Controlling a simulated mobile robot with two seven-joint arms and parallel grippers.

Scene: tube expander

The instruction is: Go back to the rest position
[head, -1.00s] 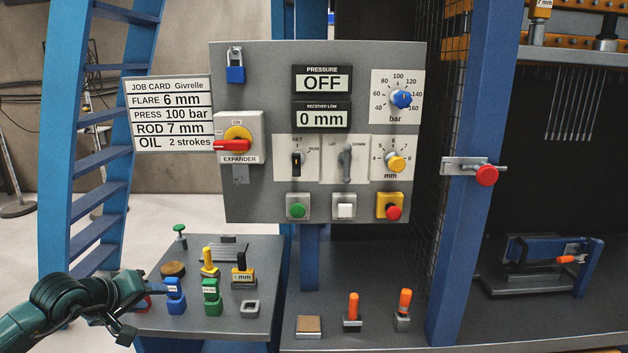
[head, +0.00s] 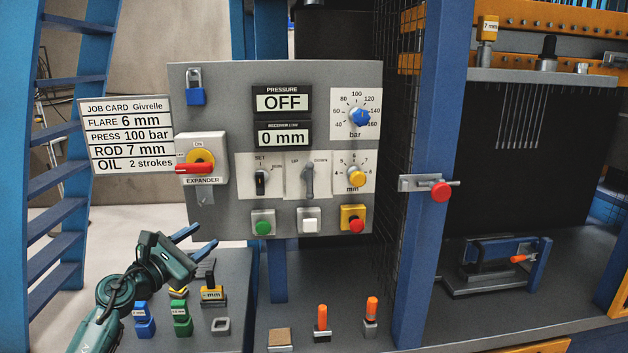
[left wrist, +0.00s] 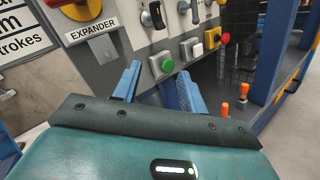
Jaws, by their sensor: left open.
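My left gripper (head: 197,241) is open and empty in the head view, in front of the lower left part of the grey control panel (head: 225,110). Its two blue fingers (left wrist: 160,92) are spread apart in the left wrist view, with the panel beyond them. It appears above the small side table (head: 238,290) and touches nothing that I can see. Its arm comes in from the lower left. My right gripper shows in no frame.
The side table bears a blue block (head: 144,322), a green block (head: 181,318) and a yellow-and-black piece (head: 212,294). Orange-handled tools (head: 322,320) stand on the bench to the right. A blue ladder (head: 65,200) and a blue post (head: 430,150) flank the panel.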

